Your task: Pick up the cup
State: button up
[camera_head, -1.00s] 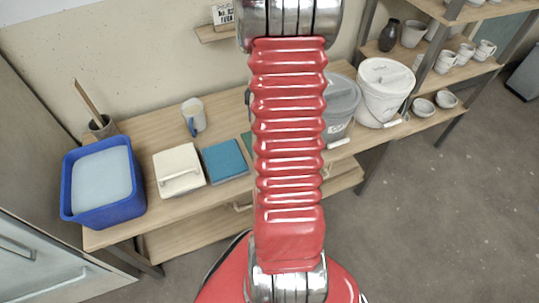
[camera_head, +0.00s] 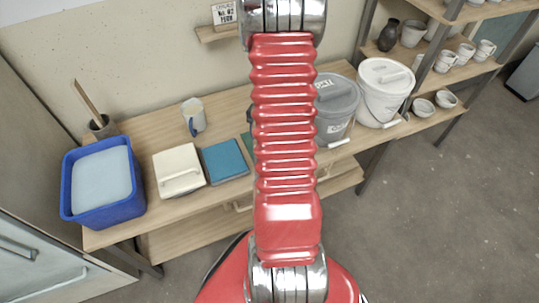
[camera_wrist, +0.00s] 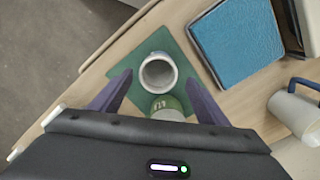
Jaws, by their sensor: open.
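In the wrist view a pale grey, open-topped cup (camera_wrist: 158,72) stands on a green mat (camera_wrist: 187,50), its round mouth facing the camera. My gripper (camera_wrist: 159,78) is open and empty, with one dark finger on each side of the cup. I cannot tell how far above it the fingertips are. A green-and-white container (camera_wrist: 170,105) with dark lettering is close by the cup, on the gripper side. A second cup, a mug with a blue handle (camera_wrist: 297,108), lies off to the right; it also shows in the head view (camera_head: 194,115). My arm hides the gripper there.
On the bench, a blue tub (camera_head: 103,215), a cream lidded box (camera_head: 178,170) and a blue tile-like slab (camera_head: 225,160) stand left of my arm. A grey bucket (camera_head: 335,112) and a white bucket (camera_head: 383,95) stand right. Shelves with pottery are farther right.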

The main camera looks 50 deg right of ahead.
jog(key=f, duration=0.4)
jog(key=shift+s+a, duration=0.2)
jog(key=shift+s, duration=0.1)
jog(key=shift+f, duration=0.5)
jog(key=shift+c, duration=0.4)
jog(key=c, duration=1.1)
jog(key=shift+c, duration=0.2)
notch_tip(320, 180, up, 10)
jog(key=shift+w, duration=0.1)
